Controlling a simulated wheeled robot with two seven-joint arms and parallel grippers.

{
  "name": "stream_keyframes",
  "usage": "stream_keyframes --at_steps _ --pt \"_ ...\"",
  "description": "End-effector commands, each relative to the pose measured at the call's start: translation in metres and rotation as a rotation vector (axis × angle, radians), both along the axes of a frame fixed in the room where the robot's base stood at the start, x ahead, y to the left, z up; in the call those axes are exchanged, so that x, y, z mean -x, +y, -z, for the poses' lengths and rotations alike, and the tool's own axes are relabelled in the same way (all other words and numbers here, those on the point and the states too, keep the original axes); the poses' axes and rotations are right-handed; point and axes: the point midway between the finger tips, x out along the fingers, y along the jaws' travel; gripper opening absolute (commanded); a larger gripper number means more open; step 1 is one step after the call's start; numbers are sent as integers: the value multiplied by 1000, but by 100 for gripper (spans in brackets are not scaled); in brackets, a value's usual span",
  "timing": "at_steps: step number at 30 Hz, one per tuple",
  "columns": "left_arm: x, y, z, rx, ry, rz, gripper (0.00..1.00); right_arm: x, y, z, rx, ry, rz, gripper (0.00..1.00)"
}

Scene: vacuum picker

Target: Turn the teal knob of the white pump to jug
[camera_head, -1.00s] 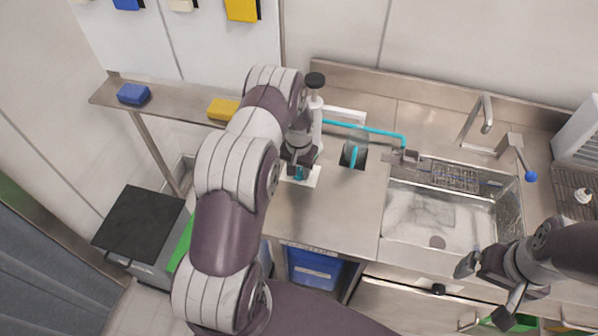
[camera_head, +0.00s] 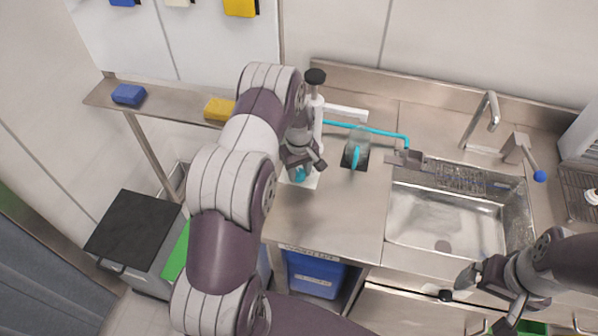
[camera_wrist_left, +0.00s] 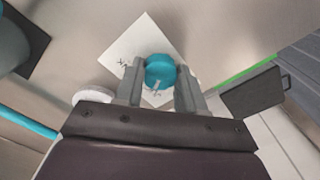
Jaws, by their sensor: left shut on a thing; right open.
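The teal knob (camera_wrist_left: 160,71) sits between the two fingers of my left gripper (camera_wrist_left: 160,86) in the left wrist view, and the gripper is shut on it. In the head view the knob (camera_head: 300,175) shows just below the left gripper (camera_head: 302,168), over a white card (camera_head: 311,183) with dark marks. The white pump (camera_head: 317,118) stands upright behind the gripper, with a black top and a white arm to the right; its lower part is partly hidden by my arm. My right gripper (camera_head: 482,296) is open and empty in front of the sink.
A clear jug (camera_head: 357,150) with a teal tube inside stands right of the pump. A teal hose (camera_head: 380,131) runs behind it. The steel sink (camera_head: 390,225) with faucet is to the right. A shelf (camera_head: 180,106) with blue and yellow sponges is at left.

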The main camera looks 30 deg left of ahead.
Motion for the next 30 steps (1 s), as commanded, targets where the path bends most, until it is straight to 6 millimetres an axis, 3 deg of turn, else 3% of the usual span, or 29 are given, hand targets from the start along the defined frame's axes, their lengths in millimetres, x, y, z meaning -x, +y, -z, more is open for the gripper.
stream_keyframes --at_steps 23,24,26,30 --pt "-1 0 -1 0 -1 -98 9 0 0 4 0 0 0 100" --pt "-1 0 -1 0 -1 -98 45 0 0 4 0 0 0 100" --pt "-1 0 -1 0 -1 -98 64 0 0 4 0 0 0 100" --pt "-1 0 -1 0 -1 -98 64 0 0 4 0 0 0 100"
